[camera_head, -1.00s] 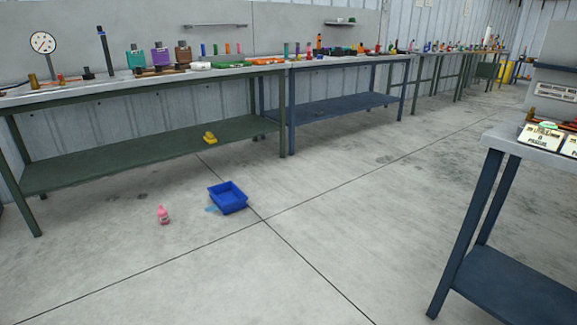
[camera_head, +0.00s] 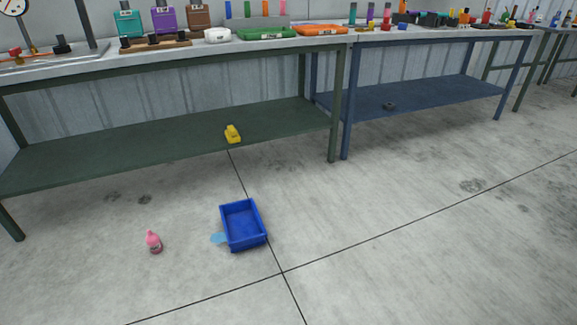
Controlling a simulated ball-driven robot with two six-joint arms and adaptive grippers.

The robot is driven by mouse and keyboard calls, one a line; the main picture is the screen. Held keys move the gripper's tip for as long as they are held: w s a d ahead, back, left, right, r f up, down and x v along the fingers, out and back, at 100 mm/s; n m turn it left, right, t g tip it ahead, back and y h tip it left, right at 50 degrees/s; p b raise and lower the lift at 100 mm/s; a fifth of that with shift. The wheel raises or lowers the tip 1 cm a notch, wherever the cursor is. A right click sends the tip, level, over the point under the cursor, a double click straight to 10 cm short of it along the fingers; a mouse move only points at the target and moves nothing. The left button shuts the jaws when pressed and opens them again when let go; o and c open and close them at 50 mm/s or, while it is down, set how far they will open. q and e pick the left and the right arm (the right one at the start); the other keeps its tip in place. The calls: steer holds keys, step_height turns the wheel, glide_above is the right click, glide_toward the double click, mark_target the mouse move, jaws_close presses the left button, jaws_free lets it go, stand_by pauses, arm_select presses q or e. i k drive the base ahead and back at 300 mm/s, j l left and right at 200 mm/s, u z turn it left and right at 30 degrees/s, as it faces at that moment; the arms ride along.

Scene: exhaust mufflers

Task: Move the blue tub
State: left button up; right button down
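The blue tub (camera_head: 244,243) is an open rectangular box that sits on the concrete floor, in front of the green workbench. It looks empty from here. A light blue patch (camera_head: 219,238) lies on the floor against its left side. Neither of my grippers shows in the head view.
A pink bottle (camera_head: 154,242) stands on the floor left of the tub. A yellow object (camera_head: 233,134) rests on the green bench's lower shelf (camera_head: 150,147). A blue bench (camera_head: 420,98) adjoins it at right. The floor in front and to the right is clear.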

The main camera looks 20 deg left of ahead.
mark_target(244, 227)
steer(key=i, duration=1)
steer(key=i+u, duration=0.1)
steer(key=i, duration=0.9)
steer(key=i+l, duration=0.15)
steer(key=i, duration=0.85)
steer(key=i+u, duration=0.1)
steer(key=u, duration=0.85)
steer(key=i+l+u, duration=0.1)
steer(key=u, duration=0.35)
steer(key=i+l+u, duration=0.1)
steer(key=u, duration=0.4)
steer(key=l+u, duration=0.15)
steer(key=u, duration=1.55)
